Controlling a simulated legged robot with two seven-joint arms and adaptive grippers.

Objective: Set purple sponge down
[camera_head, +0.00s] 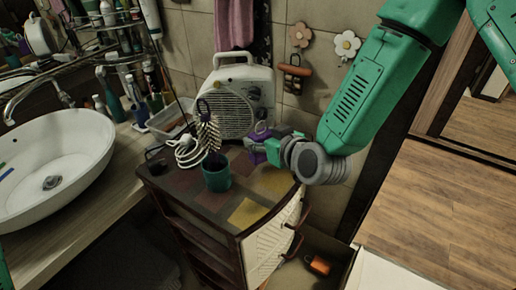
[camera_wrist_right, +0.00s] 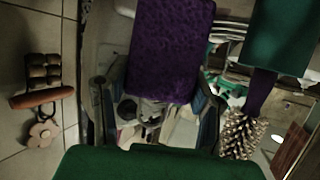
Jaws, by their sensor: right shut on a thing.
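The purple sponge (camera_head: 257,157) is in my right gripper (camera_head: 268,146), which is shut on it above the right part of the small cabinet's patchwork top (camera_head: 249,213). In the head view the gripper hides much of the sponge. In the right wrist view the sponge (camera_wrist_right: 170,48) stands out large between the two fingers of the right gripper (camera_wrist_right: 158,95). I cannot tell whether the sponge touches the cabinet top. My left gripper is not in view.
A teal cup (camera_head: 217,179) with a bristly brush (camera_head: 208,133) stands left of the gripper. A fan heater (camera_head: 238,97) and a coiled white cable (camera_head: 187,153) are behind. The cabinet's front right top is clear. A white sink (camera_head: 50,165) is at left.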

